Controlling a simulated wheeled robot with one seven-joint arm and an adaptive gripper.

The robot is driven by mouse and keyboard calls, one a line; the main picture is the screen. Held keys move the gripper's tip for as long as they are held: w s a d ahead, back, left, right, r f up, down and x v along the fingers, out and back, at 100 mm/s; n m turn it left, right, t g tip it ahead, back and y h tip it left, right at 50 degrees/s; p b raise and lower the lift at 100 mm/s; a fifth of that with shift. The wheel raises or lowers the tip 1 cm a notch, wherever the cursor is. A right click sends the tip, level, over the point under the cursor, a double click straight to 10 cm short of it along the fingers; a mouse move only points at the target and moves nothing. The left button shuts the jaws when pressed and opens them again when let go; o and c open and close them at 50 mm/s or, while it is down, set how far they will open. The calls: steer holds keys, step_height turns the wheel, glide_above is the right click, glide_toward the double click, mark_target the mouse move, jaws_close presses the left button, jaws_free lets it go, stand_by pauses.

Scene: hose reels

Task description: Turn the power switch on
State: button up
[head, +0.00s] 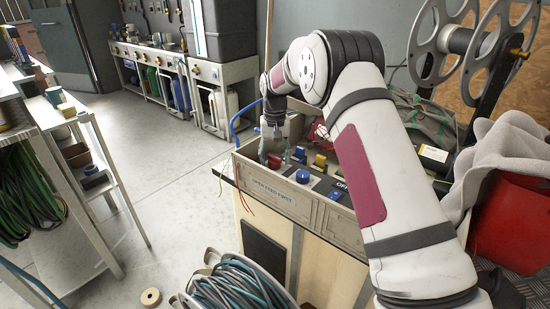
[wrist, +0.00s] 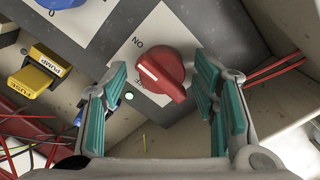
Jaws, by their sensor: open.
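The power switch is a red rotary knob (wrist: 163,72) with a white pointer line, on a grey plate (wrist: 125,22). "ON" is printed beside it; a second label, partly hidden below the knob, looks like "OFF". A small green light (wrist: 129,96) glows nearby. My gripper (wrist: 161,78) is open, with a teal-padded finger on either side of the knob and a gap to each. In the head view, my gripper (head: 272,146) points down over the panel's left end, and the red knob (head: 274,161) shows below it.
A blue knob (head: 303,176) sits beside the switch. Loose red wires (wrist: 275,68) lie right of the fingers. A coiled hose (head: 235,288) stands before the cabinet.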

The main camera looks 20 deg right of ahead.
mark_target(275, 157)
step_height(275, 157, up, 12)
stand_by(0.6)
